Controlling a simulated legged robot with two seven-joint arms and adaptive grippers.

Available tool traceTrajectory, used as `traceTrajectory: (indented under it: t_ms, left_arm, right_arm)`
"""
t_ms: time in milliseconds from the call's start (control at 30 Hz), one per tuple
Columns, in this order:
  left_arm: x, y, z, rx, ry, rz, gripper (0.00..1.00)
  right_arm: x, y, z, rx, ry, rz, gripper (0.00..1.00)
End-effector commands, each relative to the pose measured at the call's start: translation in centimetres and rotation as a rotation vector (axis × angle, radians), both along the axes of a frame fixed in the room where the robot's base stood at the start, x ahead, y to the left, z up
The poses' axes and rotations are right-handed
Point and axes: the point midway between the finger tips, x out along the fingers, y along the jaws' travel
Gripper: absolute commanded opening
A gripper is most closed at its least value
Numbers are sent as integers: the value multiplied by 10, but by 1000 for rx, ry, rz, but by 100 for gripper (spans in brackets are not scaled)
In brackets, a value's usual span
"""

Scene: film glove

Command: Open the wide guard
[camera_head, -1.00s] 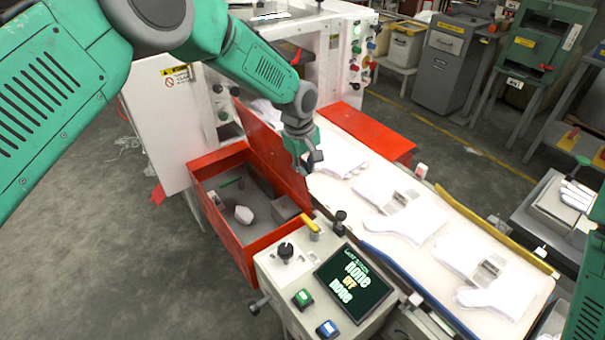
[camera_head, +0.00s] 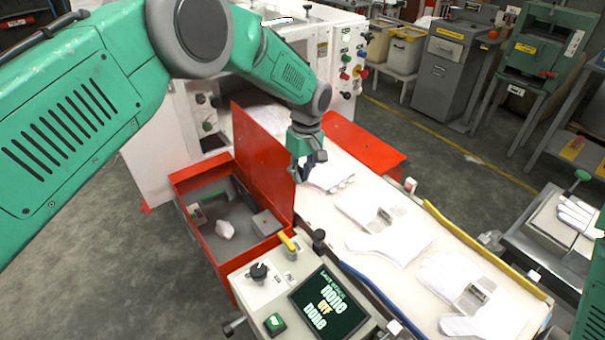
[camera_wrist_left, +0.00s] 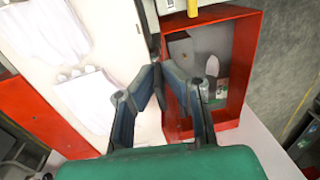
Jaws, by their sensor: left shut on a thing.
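The red guard panel (camera_head: 262,160), which I take to be the wide guard, stands steeply raised between the open red box (camera_head: 205,240) and the white conveyor bed. My left gripper (camera_head: 308,172) is at its upper edge on the conveyor side. In the left wrist view the fingers (camera_wrist_left: 158,78) close around the panel's edge, with the red box (camera_wrist_left: 238,70) to the right. The fingers hide part of that edge.
Several white gloves (camera_head: 405,240) lie on the conveyor. A second red panel (camera_head: 365,145) sits beyond the bed. A control box with a screen (camera_head: 328,302) and yellow lever (camera_head: 288,241) stands in front. The red box holds a pale lump (camera_head: 225,230).

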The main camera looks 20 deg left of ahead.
Motion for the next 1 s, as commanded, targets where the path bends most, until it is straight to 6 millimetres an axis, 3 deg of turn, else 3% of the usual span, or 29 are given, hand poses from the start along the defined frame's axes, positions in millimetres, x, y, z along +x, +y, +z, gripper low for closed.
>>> traceTrajectory:
  t_ms: [33,67,100,533,1000]
  left_arm:
    - [2,1,0,4,-7,-1,0]
    - [2,1,0,4,-7,-1,16]
    - [2,1,0,4,-7,-1,26]
    - [2,-1,10,3,-5,-2,26]
    - [11,-7,99,3,-5,-1,26]
  right_arm:
    - [0,0,0,0,0,0,38]
    - [0,0,0,0,0,0,38]
    - [0,0,0,0,0,0,38]
    - [-3,0,1,0,-3,0,38]
    - [-3,0,1,0,-4,0,38]
